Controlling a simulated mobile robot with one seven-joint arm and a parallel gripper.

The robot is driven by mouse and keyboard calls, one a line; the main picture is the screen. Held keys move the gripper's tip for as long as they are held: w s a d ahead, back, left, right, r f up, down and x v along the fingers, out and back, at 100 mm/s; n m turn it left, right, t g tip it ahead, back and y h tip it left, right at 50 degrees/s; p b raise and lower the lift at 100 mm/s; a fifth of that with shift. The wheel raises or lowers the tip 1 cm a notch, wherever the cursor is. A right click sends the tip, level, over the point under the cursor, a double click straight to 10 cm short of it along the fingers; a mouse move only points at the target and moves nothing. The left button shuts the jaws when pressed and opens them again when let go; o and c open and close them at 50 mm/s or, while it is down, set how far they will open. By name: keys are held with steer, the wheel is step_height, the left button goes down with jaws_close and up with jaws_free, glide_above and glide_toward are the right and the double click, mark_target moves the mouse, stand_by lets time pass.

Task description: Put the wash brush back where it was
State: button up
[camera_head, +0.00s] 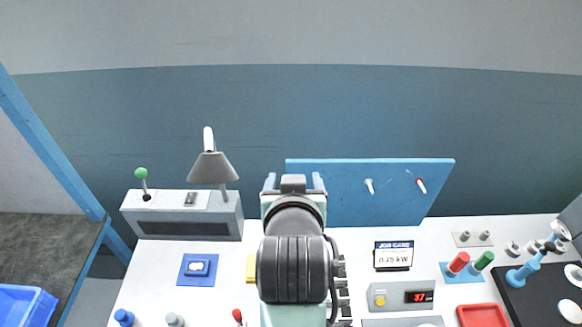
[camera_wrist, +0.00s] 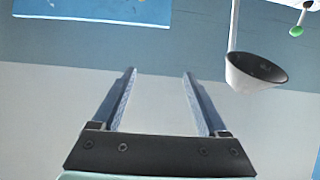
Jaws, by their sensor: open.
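I cannot make out a wash brush for certain in either view. My gripper (camera_head: 293,182) is raised over the middle of the bench, in front of the blue back panel's left end. In the wrist view its two fingers (camera_wrist: 159,73) are apart with nothing between them. The blue back panel (camera_head: 335,195) carries a white peg (camera_head: 369,186) and a red-and-white peg (camera_head: 421,185). It also shows at the upper left of the wrist view (camera_wrist: 95,8). My arm hides part of the bench and of the panel.
A grey lamp (camera_head: 212,168) and a grey box with a green-knobbed lever (camera_head: 142,174) stand left. A job card (camera_head: 393,256), a red tray (camera_head: 483,315), red and green handles (camera_head: 482,261) and a black mat (camera_head: 515,310) lie right. A blue crate (camera_head: 25,305) is far left.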

step_height(320, 180, up, 27)
steer(key=s+t, duration=0.2)
steer(key=t, duration=0.7)
steer(key=s+r+t, duration=0.6)
steer(key=s+r, duration=0.4)
steer(key=r, duration=0.5)
steer(key=shift+s+a, duration=0.25)
steer(key=shift+s, duration=0.05)
steer(key=shift+f+b, duration=0.85)
steer(key=shift+f, duration=0.05)
